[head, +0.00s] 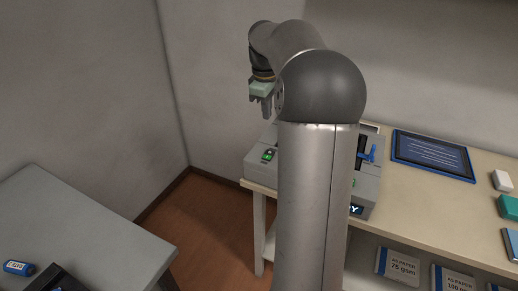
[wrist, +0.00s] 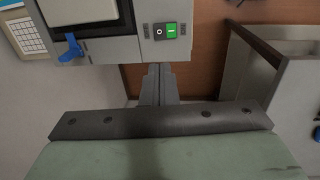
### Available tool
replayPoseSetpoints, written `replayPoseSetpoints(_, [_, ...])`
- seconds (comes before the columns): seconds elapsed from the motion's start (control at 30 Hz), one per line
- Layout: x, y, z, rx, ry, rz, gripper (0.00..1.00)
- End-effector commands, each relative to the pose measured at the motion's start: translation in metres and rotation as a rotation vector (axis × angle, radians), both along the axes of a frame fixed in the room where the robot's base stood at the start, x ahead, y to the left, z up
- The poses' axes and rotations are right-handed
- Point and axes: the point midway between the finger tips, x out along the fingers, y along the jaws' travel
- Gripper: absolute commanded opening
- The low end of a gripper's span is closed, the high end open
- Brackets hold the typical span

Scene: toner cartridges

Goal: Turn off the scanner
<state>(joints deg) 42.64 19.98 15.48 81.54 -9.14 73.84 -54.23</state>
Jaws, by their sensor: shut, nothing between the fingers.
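The scanner appears to be the grey machine (head: 367,190) on the desk, partly hidden behind my arm in the head view. Its body also shows at the top of the wrist view (wrist: 112,48). A rocker switch (head: 268,155) is at its left front corner. In the wrist view the switch (wrist: 165,31) has a dark O side and a green I side. A blue lever (wrist: 71,48) is on the machine further left. My gripper (head: 266,112) is shut and empty, pointing down above the switch corner. In the wrist view its fingertips (wrist: 160,72) appear just below the switch; contact cannot be seen.
A blue-framed panel (head: 432,155) lies on the desk (head: 401,205), with small white and green items at its right. Paper packs (head: 398,265) stand on the shelf below. A grey table (head: 75,225) at the left holds a blue cartridge (head: 18,267). Floor shows between.

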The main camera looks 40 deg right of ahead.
Motion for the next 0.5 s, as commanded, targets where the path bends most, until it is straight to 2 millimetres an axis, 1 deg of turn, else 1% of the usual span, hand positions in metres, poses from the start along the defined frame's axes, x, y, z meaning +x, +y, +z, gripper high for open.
replayPoseSetpoints(0.03, [-0.0031, -0.001, -0.0028, -0.005, -0.001, 0.0, 0.0])
replayPoseSetpoints(0.1, [-0.0046, -0.0013, -0.0005, -0.008, -0.003, 0.001, 0.0])
replayPoseSetpoints(0.37, [-0.0043, -0.0011, 0.0008, -0.007, -0.002, 0.001, 0.0])
replayPoseSetpoints(0.5, [-0.0039, -0.0019, -0.0068, -0.005, 0.0, 0.001, 0.0])
